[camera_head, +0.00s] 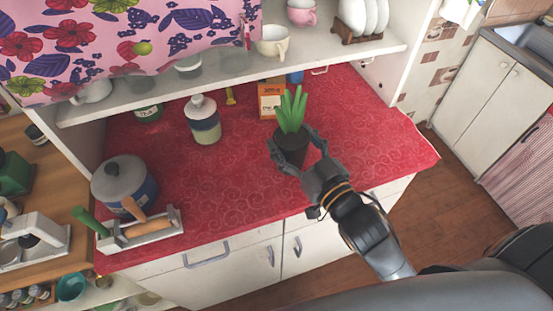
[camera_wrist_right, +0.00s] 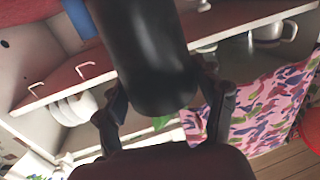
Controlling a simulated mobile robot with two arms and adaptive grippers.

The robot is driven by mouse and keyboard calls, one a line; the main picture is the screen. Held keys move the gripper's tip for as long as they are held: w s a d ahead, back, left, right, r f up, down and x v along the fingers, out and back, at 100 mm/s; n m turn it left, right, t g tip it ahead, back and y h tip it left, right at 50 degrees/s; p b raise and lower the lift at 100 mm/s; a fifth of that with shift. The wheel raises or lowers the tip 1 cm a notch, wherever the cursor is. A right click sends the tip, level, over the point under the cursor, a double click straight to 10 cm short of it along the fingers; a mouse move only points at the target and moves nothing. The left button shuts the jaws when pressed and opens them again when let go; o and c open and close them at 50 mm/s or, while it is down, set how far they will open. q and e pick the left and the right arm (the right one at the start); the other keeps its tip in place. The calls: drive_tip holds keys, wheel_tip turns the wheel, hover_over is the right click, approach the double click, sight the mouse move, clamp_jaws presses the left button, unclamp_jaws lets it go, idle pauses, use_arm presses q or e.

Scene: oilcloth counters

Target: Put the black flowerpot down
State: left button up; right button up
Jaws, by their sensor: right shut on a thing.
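The black flowerpot (camera_head: 290,148) with a green leafy plant (camera_head: 292,110) is upright in the head view, over the red oilcloth counter (camera_head: 250,180). My right gripper (camera_head: 291,155) is shut around the pot, with a finger on either side. In the right wrist view, the dark pot (camera_wrist_right: 150,60) fills the upper middle between the fingers of the gripper (camera_wrist_right: 165,110). A bit of green leaf shows below it. I cannot tell whether the pot's base touches the counter. My left gripper is not in view.
An orange-and-white box (camera_head: 270,98) stands just behind the pot. A jar (camera_head: 203,120), a grey-lidded pot (camera_head: 122,182) and a tool caddy (camera_head: 142,232) stand to the left. A shelf (camera_head: 230,72) overhangs the back. The counter's middle and right are clear.

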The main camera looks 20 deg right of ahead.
drive_tip(key=a+f, duration=0.2)
drive_tip(key=f, duration=0.1)
drive_tip(key=shift+w+a, duration=0.15)
drive_tip(key=shift+w, duration=0.15)
drive_tip(key=shift+a+f, duration=0.25)
wheel_tip(320, 180, down, 2)
drive_tip(key=shift+w+a+f+p, duration=0.1)
drive_tip(key=shift+f+p, duration=0.05)
drive_tip(key=shift+p, duration=0.35)
drive_tip(key=shift+f, duration=0.35)
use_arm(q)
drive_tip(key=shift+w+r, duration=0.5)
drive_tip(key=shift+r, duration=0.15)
use_arm(e)
drive_tip(key=shift+f, duration=0.15)
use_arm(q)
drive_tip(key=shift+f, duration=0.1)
use_arm(e)
drive_tip(key=o, duration=1.4)
drive_tip(key=shift+f, duration=0.15)
drive_tip(key=shift+c, duration=0.2)
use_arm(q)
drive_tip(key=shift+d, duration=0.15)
